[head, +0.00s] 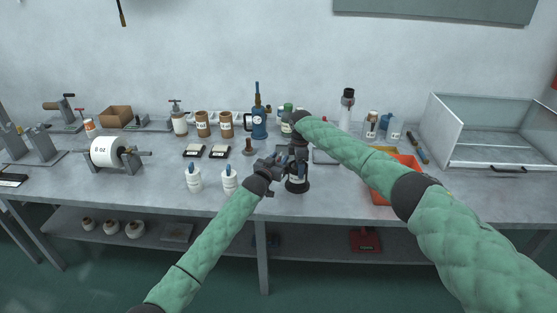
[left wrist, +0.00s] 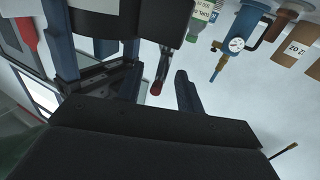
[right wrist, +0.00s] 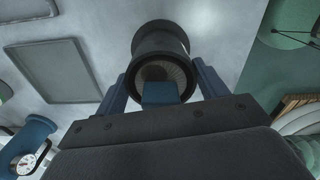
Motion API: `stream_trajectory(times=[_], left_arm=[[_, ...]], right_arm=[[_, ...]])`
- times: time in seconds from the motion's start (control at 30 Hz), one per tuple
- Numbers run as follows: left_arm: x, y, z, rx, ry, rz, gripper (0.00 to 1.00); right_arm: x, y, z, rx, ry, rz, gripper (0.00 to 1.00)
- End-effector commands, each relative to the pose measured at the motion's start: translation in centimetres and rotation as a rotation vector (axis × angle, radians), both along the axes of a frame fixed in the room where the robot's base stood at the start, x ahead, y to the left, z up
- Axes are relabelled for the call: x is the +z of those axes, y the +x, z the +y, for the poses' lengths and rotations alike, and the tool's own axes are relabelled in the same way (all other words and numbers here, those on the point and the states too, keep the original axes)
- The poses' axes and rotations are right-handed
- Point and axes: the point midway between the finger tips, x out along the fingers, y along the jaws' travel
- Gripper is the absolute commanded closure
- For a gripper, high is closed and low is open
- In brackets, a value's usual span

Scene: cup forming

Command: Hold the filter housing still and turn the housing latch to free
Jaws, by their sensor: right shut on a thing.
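The filter housing (head: 298,184) is a dark upright cylinder with a wider foot near the table's front edge. In the right wrist view the black housing (right wrist: 160,42) stands between the blue fingers of my right gripper (right wrist: 163,85), which is shut on it from above. The housing latch (left wrist: 160,72), a thin lever with a red tip, shows in the left wrist view below a dark cylinder. My left gripper (head: 272,163) is beside the housing on its left. Its fingers are spread, with the lever between them but nearer one finger; I see no grip on it.
White bottles (head: 229,180) stand left of my left gripper. A blue regulator with a gauge (head: 258,122) and brown jars (head: 226,123) stand behind. An orange bin (head: 407,172) is to the right under my right arm.

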Motion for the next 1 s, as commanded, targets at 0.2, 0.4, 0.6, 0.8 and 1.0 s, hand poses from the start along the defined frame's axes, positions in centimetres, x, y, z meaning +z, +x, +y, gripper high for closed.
stream_trajectory(times=[0.2,0.4,0.6,0.8,1.0], left_arm=[[0.00,-0.01,0.02,0.000,0.000,0.000,1.00],[0.00,-0.03,-0.01,0.000,0.000,0.000,1.00],[0.01,-0.04,-0.05,-0.001,0.000,0.000,1.00],[0.01,-0.05,-0.08,-0.001,0.000,0.000,1.00],[0.01,-0.06,-0.09,-0.001,0.000,0.000,1.00]], right_arm=[[0.02,0.00,0.02,0.000,0.000,0.000,0.65],[0.02,0.00,0.02,0.000,0.000,0.000,0.65],[0.02,-0.01,0.03,0.000,0.000,0.000,0.65],[0.02,-0.01,0.04,0.000,0.000,0.000,0.65],[0.02,0.00,0.05,0.000,0.000,0.000,0.65]])
